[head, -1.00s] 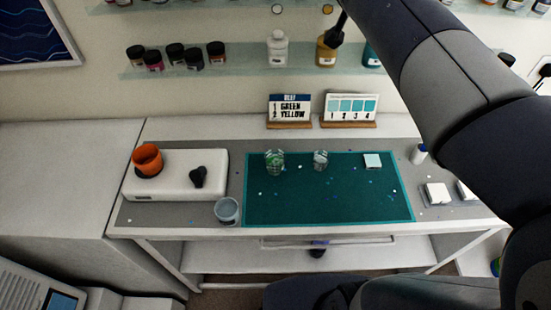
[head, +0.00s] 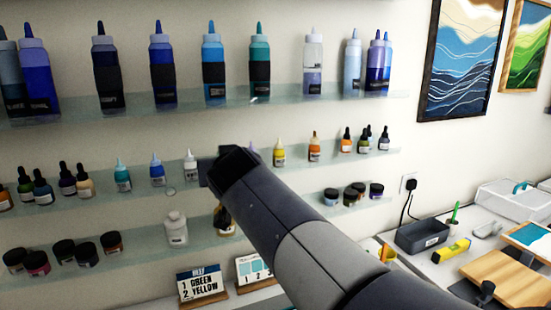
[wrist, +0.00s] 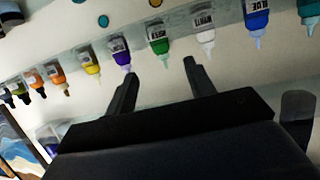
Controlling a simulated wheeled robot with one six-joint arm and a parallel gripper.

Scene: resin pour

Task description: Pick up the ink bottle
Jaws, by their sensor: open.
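Several small ink bottles stand in a row on the middle glass shelf; which one the task means I cannot tell. In the head view they include a blue bottle (head: 157,172), a white bottle (head: 190,166) and a yellow bottle (head: 279,153). My gripper (wrist: 161,70) is open and empty in the wrist view, where the bottles appear upside down. A green bottle (wrist: 158,38) shows beyond the gap between the fingers. A purple bottle (wrist: 121,54) and a white bottle (wrist: 205,33) flank it. In the head view my arm hides the green bottle and the fingertips.
Tall bottles stand on the upper shelf (head: 390,98). Small jars (head: 355,196) and a white bottle (head: 176,229) stand on the lower shelf. A grey bin (head: 420,238) is at right.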

